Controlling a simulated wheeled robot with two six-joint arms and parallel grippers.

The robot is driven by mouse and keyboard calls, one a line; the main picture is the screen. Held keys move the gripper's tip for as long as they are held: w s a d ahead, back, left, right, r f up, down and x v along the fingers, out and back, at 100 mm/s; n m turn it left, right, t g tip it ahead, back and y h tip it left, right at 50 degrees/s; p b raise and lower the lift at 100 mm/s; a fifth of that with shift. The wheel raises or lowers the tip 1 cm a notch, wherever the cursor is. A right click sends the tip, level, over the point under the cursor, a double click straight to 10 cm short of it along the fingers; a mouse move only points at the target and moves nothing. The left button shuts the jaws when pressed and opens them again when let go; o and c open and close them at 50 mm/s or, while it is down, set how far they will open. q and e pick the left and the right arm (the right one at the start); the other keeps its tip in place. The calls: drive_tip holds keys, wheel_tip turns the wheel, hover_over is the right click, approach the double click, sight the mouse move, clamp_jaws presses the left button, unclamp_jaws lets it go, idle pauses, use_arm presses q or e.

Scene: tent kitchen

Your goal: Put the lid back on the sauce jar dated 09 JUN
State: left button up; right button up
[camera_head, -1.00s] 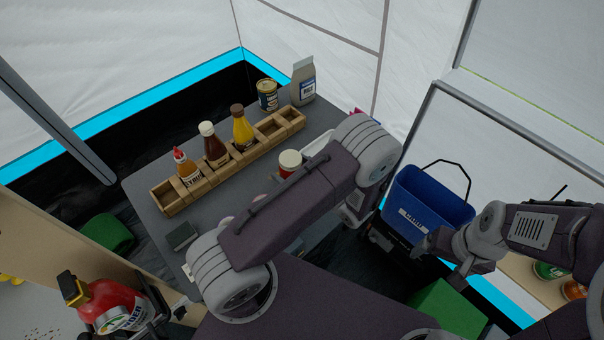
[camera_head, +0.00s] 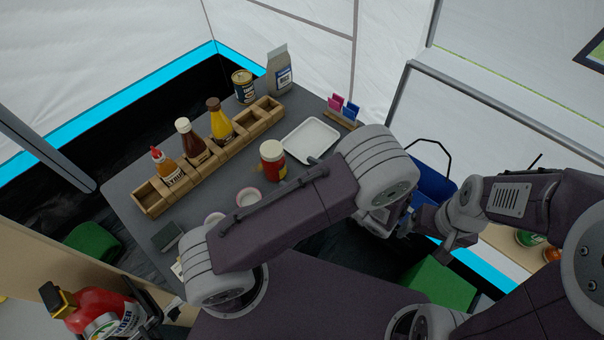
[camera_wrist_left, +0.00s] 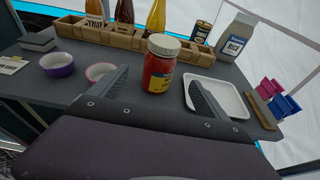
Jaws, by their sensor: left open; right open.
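A red jar (camera_head: 272,167) with a cream lid and a yellow and blue label stands upright on the grey counter. It also shows in the left wrist view (camera_wrist_left: 158,70), its lid on. I cannot read a date on it. My left gripper (camera_wrist_left: 160,77) is open and empty, its fingers pointing toward this jar but apart from it; in the head view my own arm mostly hides it. My right gripper (camera_head: 442,235) is open and empty at the right, clear of the counter. A green jar (camera_head: 526,238) and an orange jar (camera_head: 552,254) are partly visible at the far right. I see no loose lid.
A wooden rack (camera_head: 150,200) holds several bottles behind the red jar. A white tray (camera_head: 311,139) lies right of it. A purple bowl (camera_wrist_left: 57,66) and a pink-rimmed round dish (camera_wrist_left: 100,71) sit left. A blue bucket (camera_head: 436,187) is beyond the counter's right side.

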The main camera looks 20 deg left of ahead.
use_arm(q)
drive_tip(key=s+a+r+n+g+h, duration=0.2)
drive_tip(key=s+n+h, duration=0.6)
drive_tip(key=n, duration=1.5)
drive_tip(key=a+g+h, duration=0.1)
drive_tip(key=g+h, duration=0.1)
drive_tip(key=h, duration=0.3)
drive_tip(key=shift+g+h, duration=0.3)
